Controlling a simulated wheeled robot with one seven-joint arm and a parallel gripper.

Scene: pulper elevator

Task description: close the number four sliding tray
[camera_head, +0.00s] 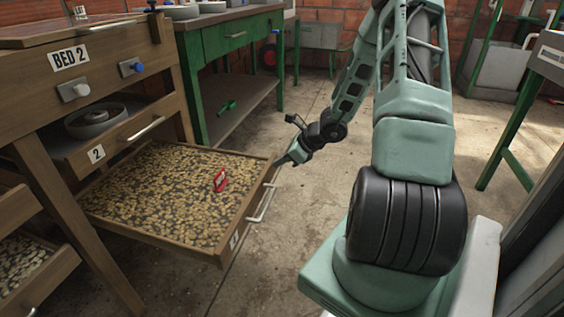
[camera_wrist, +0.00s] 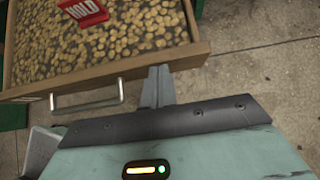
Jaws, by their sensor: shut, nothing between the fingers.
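A wooden sliding tray (camera_head: 192,236) full of brown beans or nuts is pulled out from the BED 2 cabinet. Its front has a metal handle (camera_head: 262,203) and a small white label (camera_head: 235,240) that I cannot read clearly. My gripper (camera_head: 282,161) is shut and empty at the far end of the tray's front. In the wrist view the closed fingers (camera_wrist: 158,82) are at the tray front's top edge, to the right of the handle (camera_wrist: 88,96); I cannot tell if they touch it. A red tag (camera_wrist: 84,10) reading HOLD lies on the beans.
The wooden BED 2 cabinet (camera_head: 62,96) has a tray labelled 2 (camera_head: 97,154) above the pulled-out one. Another tray (camera_head: 40,287) with pale contents is out at lower left. A green workbench (camera_head: 235,38) stands behind. The concrete floor (camera_head: 300,225) before the tray is clear.

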